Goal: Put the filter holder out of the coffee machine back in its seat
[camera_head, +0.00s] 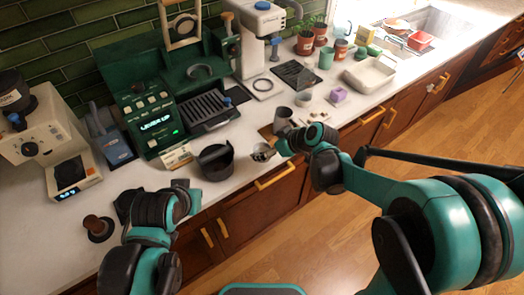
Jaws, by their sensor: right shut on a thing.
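The green coffee machine (134,101) stands against the tiled wall, with a lit panel. A dark curved ring (203,72), perhaps the seat, shows at its front above the drip tray (207,107). My right gripper (282,147) is at the counter's front edge, shut on the filter holder (263,152). The holder's round metal basket points left, toward a black round container (215,161); its handle is mostly hidden by the gripper. My left arm is at lower left; its gripper (128,203) is a dark shape and its fingers cannot be made out.
A grey cup (283,118) stands just behind the right gripper. A small sign (177,156) stands before the machine. A tamper (98,227) and scale (72,175) are at left. A white grinder (262,40), tray (370,74) and purple block (338,94) are farther right.

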